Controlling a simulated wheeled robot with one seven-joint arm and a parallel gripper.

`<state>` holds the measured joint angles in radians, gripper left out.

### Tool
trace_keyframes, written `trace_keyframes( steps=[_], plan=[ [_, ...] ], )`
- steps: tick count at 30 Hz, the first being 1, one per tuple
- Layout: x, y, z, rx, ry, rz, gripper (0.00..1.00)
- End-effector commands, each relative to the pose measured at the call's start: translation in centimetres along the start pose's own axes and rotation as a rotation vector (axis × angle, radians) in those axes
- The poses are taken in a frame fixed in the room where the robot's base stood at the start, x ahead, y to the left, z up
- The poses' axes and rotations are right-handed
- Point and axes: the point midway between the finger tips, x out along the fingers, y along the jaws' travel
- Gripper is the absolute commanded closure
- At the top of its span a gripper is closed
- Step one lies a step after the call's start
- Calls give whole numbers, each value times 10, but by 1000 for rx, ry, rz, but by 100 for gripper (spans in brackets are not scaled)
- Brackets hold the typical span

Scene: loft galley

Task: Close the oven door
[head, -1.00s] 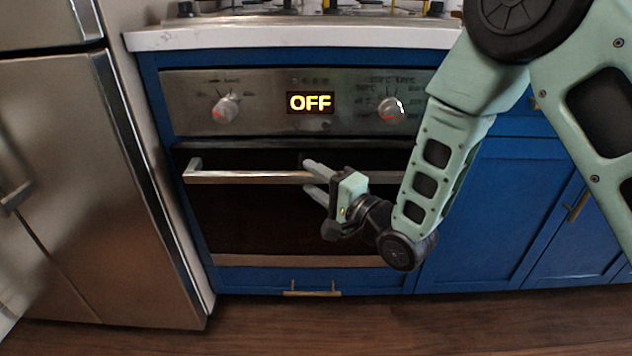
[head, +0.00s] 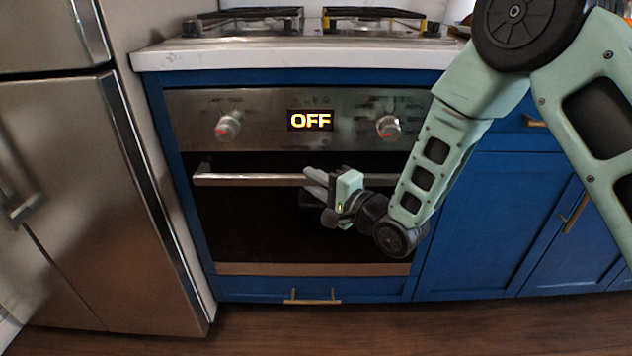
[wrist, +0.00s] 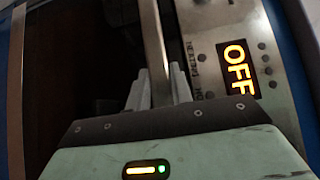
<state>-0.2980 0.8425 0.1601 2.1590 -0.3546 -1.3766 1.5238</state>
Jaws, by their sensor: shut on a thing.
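The oven door (head: 250,235) is a dark glass panel with a steel strip along its bottom, in the middle of the head view. Its steel bar handle (head: 245,180) runs across the upper part. A dark band shows between the control panel and the handle; how far the door stands open is hard to tell. In the wrist view the handle (wrist: 154,45) runs between my two pale fingers (wrist: 158,88). The right part of the handle is partly hidden behind my gripper and arm.
The control panel (head: 262,118) above the door has two knobs and a display reading OFF. A steel fridge (head: 95,190) stands close on the left. Blue cabinets (head: 510,220) are on the right, and a drawer with a brass handle (head: 312,301) is below. Wooden floor lies in front.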

Motion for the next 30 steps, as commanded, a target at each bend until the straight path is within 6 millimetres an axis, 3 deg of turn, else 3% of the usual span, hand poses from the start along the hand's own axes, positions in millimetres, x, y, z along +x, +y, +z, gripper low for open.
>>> trace_keyframes(
  steps=[3,4,6,14,19,30],
  plan=[
    [2,-3,-5,-6,11,-8,100],
    [2,-3,-5,-6,11,-8,72],
    [2,-3,-5,-6,10,-9,56],
    [1,-2,-4,-4,8,-7,56],
    [-10,-2,-4,-3,9,-4,56],
    [-91,-2,-4,0,11,-3,56]
  ],
)
